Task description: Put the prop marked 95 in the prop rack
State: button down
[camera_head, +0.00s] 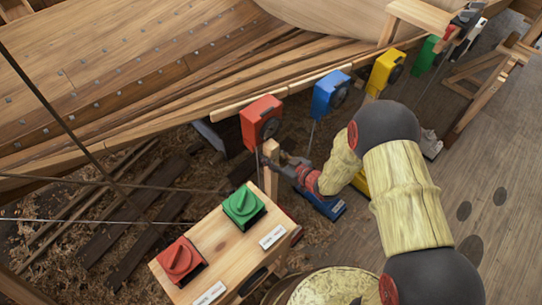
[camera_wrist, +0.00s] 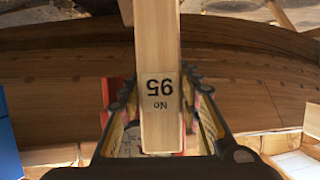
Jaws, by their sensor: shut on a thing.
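My gripper (camera_wrist: 158,118) is shut on this bar, one finger on each side. In the head view the prop (camera_head: 270,172) stands about upright beneath the red box, and my gripper (camera_head: 283,163) holds it from the right. Its lower end is hidden behind the wooden console. I cannot pick out the prop rack with certainty.
Red (camera_head: 262,122), blue (camera_head: 330,93), yellow (camera_head: 386,70) and green (camera_head: 428,54) boxes line the hull's edge. A wooden console (camera_head: 222,240) with red and green knobs stands in front. A wooden frame (camera_head: 482,95) stands right. The floor at right is open.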

jog(key=shift+w+r+p, duration=0.1)
jog(key=shift+r+p, duration=0.25)
jog(key=shift+r, duration=0.4)
jog(key=s+d+p, duration=0.2)
jog(key=s+d, duration=0.6)
jog(key=d, duration=0.1)
jog(key=shift+s+d, duration=0.35)
jog(key=shift+s, duration=0.05)
dwell(0.5)
